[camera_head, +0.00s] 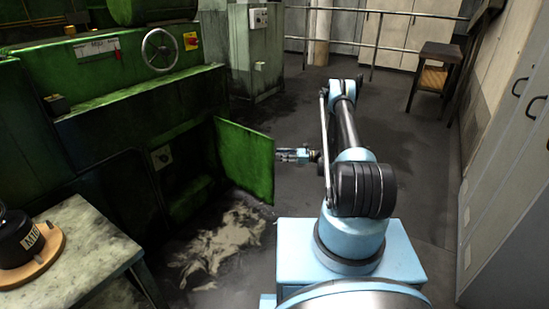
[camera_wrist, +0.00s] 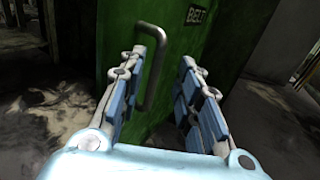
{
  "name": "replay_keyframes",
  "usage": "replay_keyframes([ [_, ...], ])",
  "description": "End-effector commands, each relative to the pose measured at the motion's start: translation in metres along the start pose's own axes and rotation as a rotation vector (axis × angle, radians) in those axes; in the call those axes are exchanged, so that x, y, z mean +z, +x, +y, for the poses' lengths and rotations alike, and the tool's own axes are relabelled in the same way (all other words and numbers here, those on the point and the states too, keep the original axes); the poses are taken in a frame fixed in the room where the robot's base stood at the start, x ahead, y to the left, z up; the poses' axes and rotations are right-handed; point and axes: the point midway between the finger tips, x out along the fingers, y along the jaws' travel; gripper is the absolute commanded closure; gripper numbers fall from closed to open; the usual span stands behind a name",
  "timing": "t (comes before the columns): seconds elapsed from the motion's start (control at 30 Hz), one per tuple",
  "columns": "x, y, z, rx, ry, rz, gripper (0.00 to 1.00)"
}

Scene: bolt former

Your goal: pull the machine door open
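The green machine door (camera_head: 245,160) stands swung out from the machine's lower front, with a dark recess showing to its left. In the wrist view the door face (camera_wrist: 205,35) carries a grey bar handle (camera_wrist: 157,75) and a "BELT" label. My gripper (camera_head: 279,155) is at the door's right side, close to its outer edge. In the wrist view my gripper (camera_wrist: 172,50) is open, its two fingers spread toward the door. The handle is just right of the left finger, partly overlapped by it; I cannot tell whether they touch.
The green machine (camera_head: 150,100) with a handwheel (camera_head: 160,49) fills the left. A worktable (camera_head: 85,240) stands at the lower left. The floor has a pale stain (camera_head: 220,240) below the door. Grey cabinets (camera_head: 510,200) line the right, and a small stand (camera_head: 435,75) is at the back right.

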Motion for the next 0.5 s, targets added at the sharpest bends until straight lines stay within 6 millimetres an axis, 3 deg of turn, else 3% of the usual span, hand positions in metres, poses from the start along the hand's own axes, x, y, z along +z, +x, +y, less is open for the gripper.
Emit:
replay_keyframes([
  [0.2, 0.000, -0.041, -0.001, -0.003, 0.001, 0.001, 0.69],
  [0.5, 0.000, -0.066, 0.000, -0.001, 0.001, 0.003, 0.69],
])
